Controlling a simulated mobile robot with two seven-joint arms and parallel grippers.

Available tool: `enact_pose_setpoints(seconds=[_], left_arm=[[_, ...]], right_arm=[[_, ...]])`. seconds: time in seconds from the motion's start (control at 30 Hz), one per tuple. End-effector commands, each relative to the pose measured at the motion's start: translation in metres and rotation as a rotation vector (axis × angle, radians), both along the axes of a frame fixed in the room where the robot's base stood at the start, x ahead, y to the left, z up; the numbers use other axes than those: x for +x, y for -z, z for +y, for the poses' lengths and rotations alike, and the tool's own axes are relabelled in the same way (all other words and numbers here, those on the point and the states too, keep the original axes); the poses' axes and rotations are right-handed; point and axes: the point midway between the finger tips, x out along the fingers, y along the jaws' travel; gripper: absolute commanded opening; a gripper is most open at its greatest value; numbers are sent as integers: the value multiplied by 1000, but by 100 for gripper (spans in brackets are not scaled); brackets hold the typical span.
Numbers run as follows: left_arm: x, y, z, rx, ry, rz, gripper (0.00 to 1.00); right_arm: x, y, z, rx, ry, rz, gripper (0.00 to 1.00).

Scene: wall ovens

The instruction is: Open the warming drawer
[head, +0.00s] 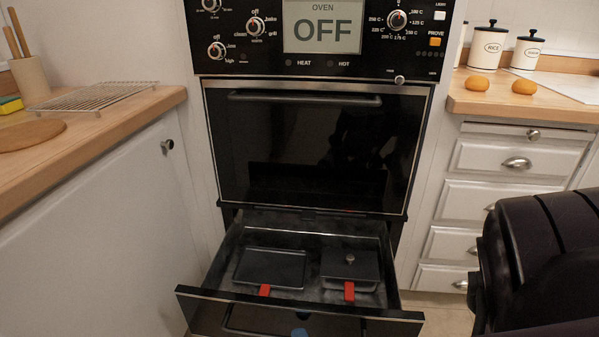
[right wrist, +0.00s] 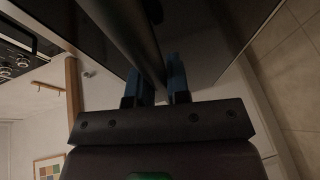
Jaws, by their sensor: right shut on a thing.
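The warming drawer (head: 205,298) below the oven is pulled out, with its inside showing in the head view. Inside lie a flat dark tray (head: 270,268) and a lidded dark dish (head: 350,264), each with a red piece at its front. The drawer's bar handle (head: 232,325) is partly visible at the bottom edge. In the right wrist view, the blue-tipped fingers of my right gripper (right wrist: 156,82) are shut on the dark bar handle (right wrist: 125,35). In the head view only a bit of blue fingertip shows at the handle. My left gripper is not in view.
The oven door (head: 310,150) above the drawer is shut. A white cabinet (head: 105,225) stands on the left and white drawers (head: 480,195) on the right. Counters hold a wire rack (head: 95,96) and canisters (head: 487,47). My dark arm fills the lower right.

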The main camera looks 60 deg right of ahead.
Motion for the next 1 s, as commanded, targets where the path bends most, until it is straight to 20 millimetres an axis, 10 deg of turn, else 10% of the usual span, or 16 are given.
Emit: enact_pose_setpoints(seconds=[0.27,0.3,0.43,1.0], left_arm=[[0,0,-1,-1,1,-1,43],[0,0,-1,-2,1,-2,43],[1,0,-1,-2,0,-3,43],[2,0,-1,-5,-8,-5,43]], right_arm=[[1,0,1,2,-3,-1,0],[1,0,1,2,-3,-1,23],[1,0,1,1,-2,-1,42],[3,-1,-1,-1,0,-1,42]])
